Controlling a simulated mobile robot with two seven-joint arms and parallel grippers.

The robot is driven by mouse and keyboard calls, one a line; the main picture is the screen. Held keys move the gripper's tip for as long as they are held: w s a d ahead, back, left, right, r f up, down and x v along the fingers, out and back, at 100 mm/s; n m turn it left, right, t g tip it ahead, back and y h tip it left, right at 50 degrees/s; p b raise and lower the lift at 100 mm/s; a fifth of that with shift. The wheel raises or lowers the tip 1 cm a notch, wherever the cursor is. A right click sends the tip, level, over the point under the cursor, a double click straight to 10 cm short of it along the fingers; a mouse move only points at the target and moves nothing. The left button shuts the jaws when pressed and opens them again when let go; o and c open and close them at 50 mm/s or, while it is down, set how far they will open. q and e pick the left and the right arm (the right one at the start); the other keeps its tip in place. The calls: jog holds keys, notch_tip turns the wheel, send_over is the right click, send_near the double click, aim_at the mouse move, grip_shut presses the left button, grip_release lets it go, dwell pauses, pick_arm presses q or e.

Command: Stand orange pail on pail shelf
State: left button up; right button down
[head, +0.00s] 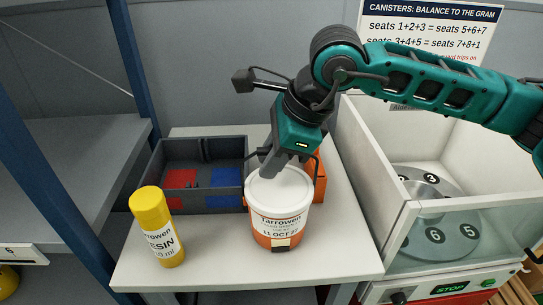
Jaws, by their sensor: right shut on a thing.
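The orange pail (279,212) has a white lid and upper wall, an orange lower part and a printed Tarrowen label. It is upright over the front middle of the pale grey table; I cannot tell whether its base touches the top. My right gripper (288,168) comes down from above and is shut on the pail at its lid, its fingers partly hiding the rim. My left gripper is not in view. A grey shelf (80,145) with a blue post stands at the left; I cannot tell whether it is the pail shelf.
A yellow resin bottle (157,228) stands at the left of the pale table (215,277). A dark divided tray (197,155) with red and blue parts lies behind, and an orange thing (320,182) is behind the pail. A white-walled machine (375,175) with numbered seats is at right.

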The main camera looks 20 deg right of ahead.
jog(key=shift+r, duration=0.1)
jog(key=c, duration=1.4)
grip_release()
jog(key=shift+f, duration=0.25)
jog(key=shift+c, duration=0.2)
jog(key=o, duration=0.4)
jog(key=shift+r, duration=0.1)
